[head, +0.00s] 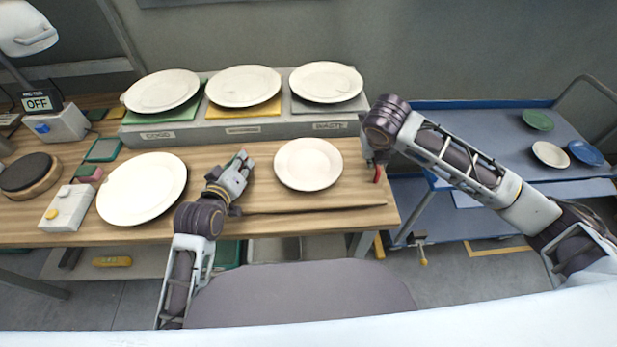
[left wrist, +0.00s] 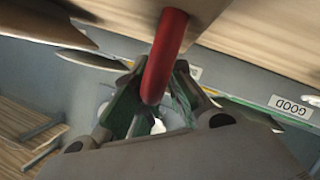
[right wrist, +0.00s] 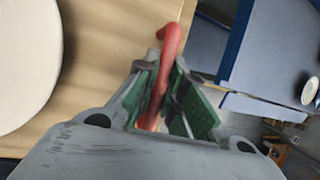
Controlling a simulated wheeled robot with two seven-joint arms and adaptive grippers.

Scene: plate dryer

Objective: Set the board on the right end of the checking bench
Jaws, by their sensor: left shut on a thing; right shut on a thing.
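The board (head: 290,199) is pale wood with red end handles and looks level over the right end of the wooden checking bench (head: 60,228). I cannot tell whether it touches the bench top. A white plate (head: 308,164) lies on it; its edge also shows in the right wrist view (right wrist: 22,70). My left gripper (head: 241,160) is shut on the left red handle (left wrist: 166,55), at the board's left end. My right gripper (head: 373,168) is shut on the right red handle (right wrist: 167,65), at the board's right end. The fingers partly hide both handles.
A large white plate (head: 142,188) lies left of my left gripper. Behind the board, a grey raised shelf (head: 285,126) bears three plates on coloured mats. A control box (head: 67,208) stands further left. A blue cart (head: 460,125) with small dishes stands right of the bench.

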